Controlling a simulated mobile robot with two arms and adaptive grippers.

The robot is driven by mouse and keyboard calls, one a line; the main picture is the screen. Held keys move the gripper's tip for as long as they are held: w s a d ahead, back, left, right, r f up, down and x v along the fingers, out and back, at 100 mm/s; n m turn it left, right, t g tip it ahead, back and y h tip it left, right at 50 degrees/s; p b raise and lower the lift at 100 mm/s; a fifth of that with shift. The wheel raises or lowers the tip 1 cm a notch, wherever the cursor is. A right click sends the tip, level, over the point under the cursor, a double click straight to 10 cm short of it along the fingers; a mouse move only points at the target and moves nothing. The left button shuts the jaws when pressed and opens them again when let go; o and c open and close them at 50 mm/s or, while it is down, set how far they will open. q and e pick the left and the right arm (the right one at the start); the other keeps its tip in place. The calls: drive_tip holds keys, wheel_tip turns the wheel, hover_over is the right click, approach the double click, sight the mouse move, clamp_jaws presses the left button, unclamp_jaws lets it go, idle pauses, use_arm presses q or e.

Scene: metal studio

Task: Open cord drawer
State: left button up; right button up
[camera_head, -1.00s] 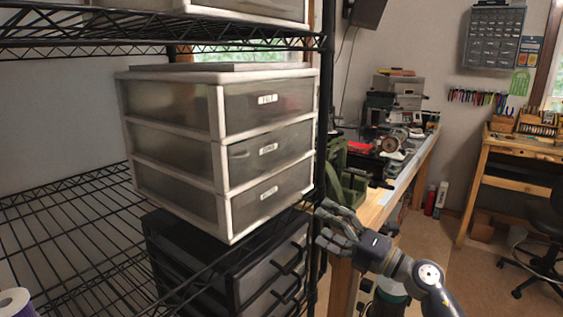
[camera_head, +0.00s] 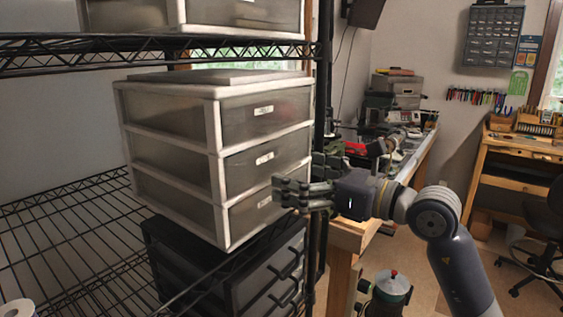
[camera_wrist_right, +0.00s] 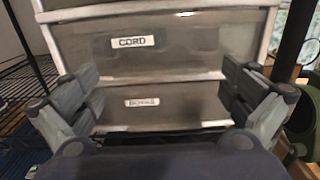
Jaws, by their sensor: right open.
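My right gripper (camera_head: 296,188) is open and empty, in front of the unit's lower right side. In the right wrist view its fingers (camera_wrist_right: 163,95) are spread wide on either side, facing the drawer fronts. It covers part of the bottom drawer in the head view. My left gripper is not seen.
A black drawer unit (camera_head: 235,268) stands below, and another white unit (camera_head: 240,14) sits on the shelf above. The black shelf post (camera_head: 320,100) rises at the unit's right edge. A wooden workbench (camera_head: 345,237) is behind my right arm.

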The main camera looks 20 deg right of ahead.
sight(286, 171)
drive_tip(key=x, duration=0.2)
drive_tip(key=shift+w+a+r+p, duration=0.1)
drive_tip(key=shift+w+a+p, duration=0.15)
drive_tip(key=shift+p, duration=0.05)
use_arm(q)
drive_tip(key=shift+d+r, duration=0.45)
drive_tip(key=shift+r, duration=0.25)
use_arm(e)
drive_tip(key=shift+w+a, duration=0.35)
drive_tip(key=shift+w, duration=0.15)
drive_tip(key=shift+s+d, duration=0.1)
drive_tip(key=shift+s, duration=0.05)
drive_tip(key=c, duration=1.2)
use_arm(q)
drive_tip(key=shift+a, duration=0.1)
use_arm(e)
drive_tip(key=shift+c, duration=0.2)
